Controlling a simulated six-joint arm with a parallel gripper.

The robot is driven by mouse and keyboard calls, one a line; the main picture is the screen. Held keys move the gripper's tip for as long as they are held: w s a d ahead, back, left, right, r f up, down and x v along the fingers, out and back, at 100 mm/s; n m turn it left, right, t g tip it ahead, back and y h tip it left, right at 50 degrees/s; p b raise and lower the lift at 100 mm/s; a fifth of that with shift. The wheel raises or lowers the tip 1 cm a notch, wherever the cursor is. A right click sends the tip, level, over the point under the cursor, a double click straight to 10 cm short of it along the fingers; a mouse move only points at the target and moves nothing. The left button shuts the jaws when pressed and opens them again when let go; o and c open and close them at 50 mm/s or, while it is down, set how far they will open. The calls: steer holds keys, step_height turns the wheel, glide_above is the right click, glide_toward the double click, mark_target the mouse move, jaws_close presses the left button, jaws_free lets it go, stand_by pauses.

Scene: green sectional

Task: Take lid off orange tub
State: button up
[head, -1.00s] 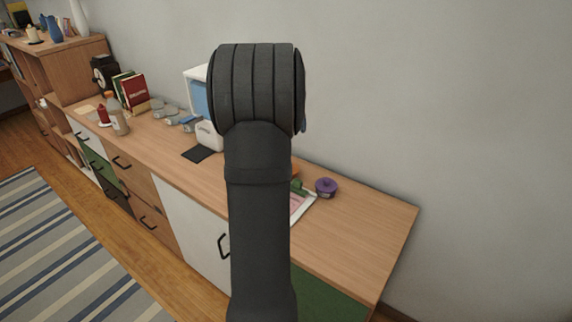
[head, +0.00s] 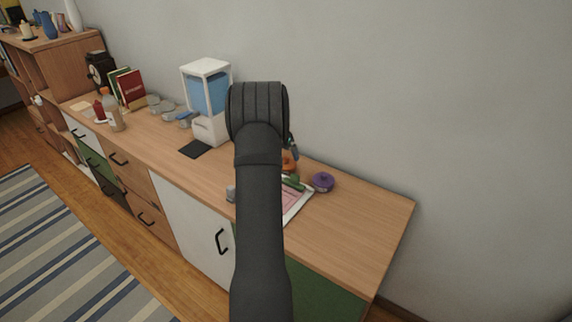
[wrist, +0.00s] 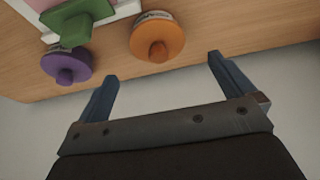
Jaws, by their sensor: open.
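The orange tub (wrist: 157,37) stands on the sideboard top, with a round orange lid and a knob facing up, in the wrist view. In the head view only a part of the orange tub (head: 288,166) shows, beside my arm. My gripper (wrist: 162,70) is open and empty in the wrist view, its two blue-grey fingers spread wide. The orange tub lies beyond the fingertips, roughly centred between them, and I see no contact. In the head view my arm hides most of the gripper.
A purple tub (head: 322,182) stands right of the orange one; it also shows in the wrist view (wrist: 66,64). A green-lidded thing (wrist: 72,27) sits on a white-edged pink tray (head: 297,207). A white-and-blue dispenser (head: 206,95) stands left. The sideboard's right end (head: 360,225) is clear.

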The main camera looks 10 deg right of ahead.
steer(key=shift+x, duration=3.15)
steer(key=shift+d, duration=0.1)
steer(key=c, duration=1.1)
